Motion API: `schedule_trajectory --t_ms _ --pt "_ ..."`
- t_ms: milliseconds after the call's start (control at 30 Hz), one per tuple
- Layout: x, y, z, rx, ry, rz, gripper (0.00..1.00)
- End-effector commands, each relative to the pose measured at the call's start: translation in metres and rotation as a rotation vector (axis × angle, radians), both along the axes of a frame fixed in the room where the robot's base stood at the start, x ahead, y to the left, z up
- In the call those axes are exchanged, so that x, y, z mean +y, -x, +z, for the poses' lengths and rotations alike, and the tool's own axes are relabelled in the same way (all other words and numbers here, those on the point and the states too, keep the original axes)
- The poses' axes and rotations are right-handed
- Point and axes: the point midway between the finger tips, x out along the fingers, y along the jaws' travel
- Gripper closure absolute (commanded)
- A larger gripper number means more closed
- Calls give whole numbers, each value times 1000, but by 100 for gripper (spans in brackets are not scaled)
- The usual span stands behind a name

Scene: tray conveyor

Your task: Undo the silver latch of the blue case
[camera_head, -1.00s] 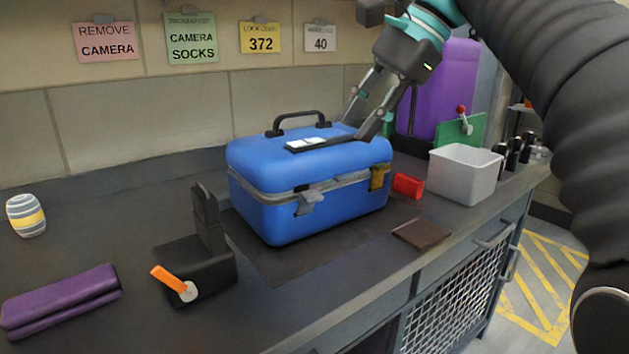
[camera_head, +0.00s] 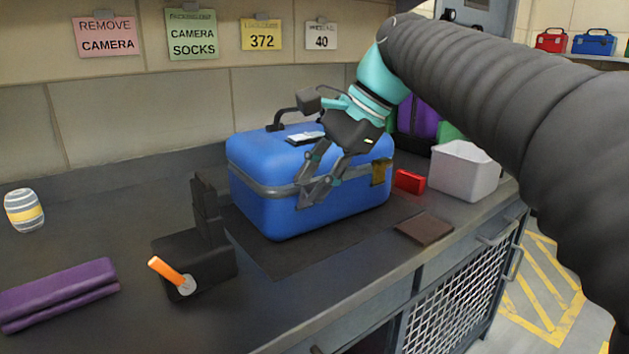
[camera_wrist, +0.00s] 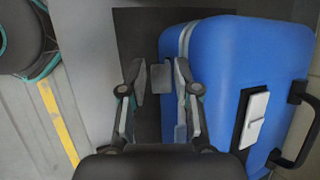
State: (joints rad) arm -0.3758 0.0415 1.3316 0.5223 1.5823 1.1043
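The blue case (camera_head: 275,215) stands closed on a dark mat, with its black handle up and a pale card on its lid. It also shows in the wrist view (camera_wrist: 225,60). My gripper (camera_head: 307,188) is at the front of the case, pointing down at the silver latch, which its fingers mostly hide in the head view. In the wrist view, the silver latch (camera_wrist: 160,78) is a small grey plate between my two fingertips, with narrow gaps beside it. My gripper looks open around the latch.
A black stand with an orange lever (camera_head: 168,270) is left of the case. A red block (camera_head: 409,181), a brown flat item (camera_head: 423,228) and a white bin (camera_head: 462,172) are to its right.

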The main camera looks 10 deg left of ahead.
Motion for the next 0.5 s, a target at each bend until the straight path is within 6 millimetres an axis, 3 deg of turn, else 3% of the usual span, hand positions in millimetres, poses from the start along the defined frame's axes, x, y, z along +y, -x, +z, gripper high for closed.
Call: schedule_trajectory --t_ms 200,333,500 --pt "0 0 0 0 0 0 69" --pt "0 0 0 0 0 0 99" --pt "0 0 0 -1 -1 0 100"
